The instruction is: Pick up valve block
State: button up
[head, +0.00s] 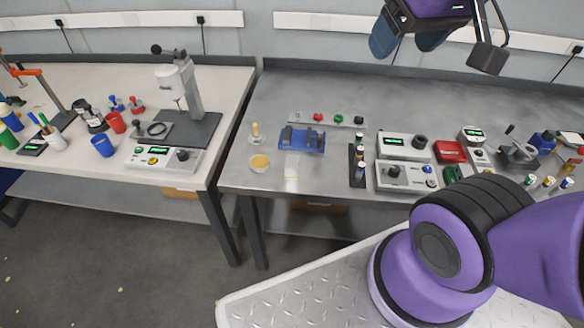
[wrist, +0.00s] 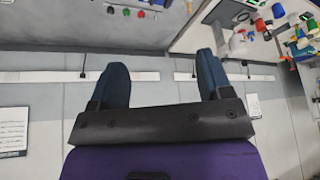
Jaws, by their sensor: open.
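I cannot tell for sure which thing is the valve block. A blue fixture with grey parts (head: 315,147) lies on the grey metal bench (head: 270,100). Behind it is a narrow bar with red, green and black knobs (head: 338,119), which also seems to show upside down in the wrist view (wrist: 133,10). A small white block (head: 292,168) lies in front of the blue fixture. My gripper (head: 408,42) is open and empty, high above the back of the bench near the wall. Its two blue fingers (wrist: 162,62) stand wide apart in the wrist view.
Control boxes (head: 405,176) and a red box (head: 451,152) crowd the right. A pale bench (head: 230,85) with a stand (head: 190,95) is at left. The bench's back left is clear.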

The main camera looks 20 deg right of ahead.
jog(key=w+a+f+m+g+y, duration=0.1)
jog(key=w+a+f+y, duration=0.15)
jog(key=w+f, duration=0.45)
jog(key=m+g+h, duration=0.3)
jog(key=m+h, duration=0.1)
jog(key=m, duration=0.1)
send_over(292, 162)
jog(key=s, duration=0.1)
jog(key=shift+y, duration=0.25)
notch_tip(292, 162, down, 29)
jog(key=shift+a+r, duration=0.1)
jog(key=shift+r, duration=0.1)
jog(key=shift+w+f, duration=0.15)
jog(key=shift+f, duration=1.45)
jog(key=shift+w+f, duration=0.2)
jog(key=shift+f, duration=1.4)
jog(key=shift+w+f, duration=0.15)
jog(key=shift+f, duration=1.45)
